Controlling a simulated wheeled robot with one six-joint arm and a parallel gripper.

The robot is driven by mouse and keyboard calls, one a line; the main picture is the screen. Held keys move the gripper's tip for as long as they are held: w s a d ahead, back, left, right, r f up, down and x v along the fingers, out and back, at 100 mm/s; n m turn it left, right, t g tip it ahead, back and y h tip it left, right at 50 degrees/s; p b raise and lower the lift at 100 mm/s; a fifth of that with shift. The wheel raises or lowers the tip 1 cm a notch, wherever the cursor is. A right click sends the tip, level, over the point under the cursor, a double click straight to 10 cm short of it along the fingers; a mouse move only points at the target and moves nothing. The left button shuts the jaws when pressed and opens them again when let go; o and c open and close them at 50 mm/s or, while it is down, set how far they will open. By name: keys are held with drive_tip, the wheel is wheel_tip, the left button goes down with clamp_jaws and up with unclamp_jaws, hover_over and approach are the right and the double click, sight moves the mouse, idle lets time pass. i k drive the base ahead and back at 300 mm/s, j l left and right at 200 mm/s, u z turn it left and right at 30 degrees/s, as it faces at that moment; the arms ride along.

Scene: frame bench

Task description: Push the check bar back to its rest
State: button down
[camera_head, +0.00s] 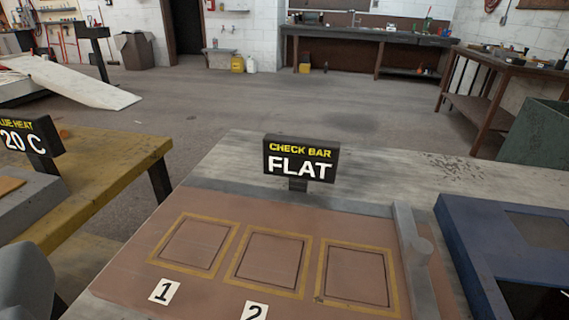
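The check bar (412,262) is a grey bar with a round knob on its right side. It lies along the right side of a brown board (200,205) on the bench, beside the rightmost of three yellow-framed squares. Its near end runs out of the picture. A black sign (300,159) behind the board reads "CHECK BAR FLAT". A grey rounded part at the lower left edge looks like part of my gripper (24,283). It is well left of the bar and apart from it. Its fingertips do not show clearly.
A blue tray-like frame (462,235) stands close to the right of the bar. Number cards 1 (164,291) and 2 (254,311) lie in front of the squares. A yellow-edged table (115,160) with another sign (30,137) is at left. The squares look empty.

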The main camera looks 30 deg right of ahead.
sight(416, 251)
drive_tip(key=k+z, duration=0.65)
drive_tip(key=k+l+z, duration=0.15)
drive_tip(key=z, duration=0.2)
drive_tip(key=k, duration=0.15)
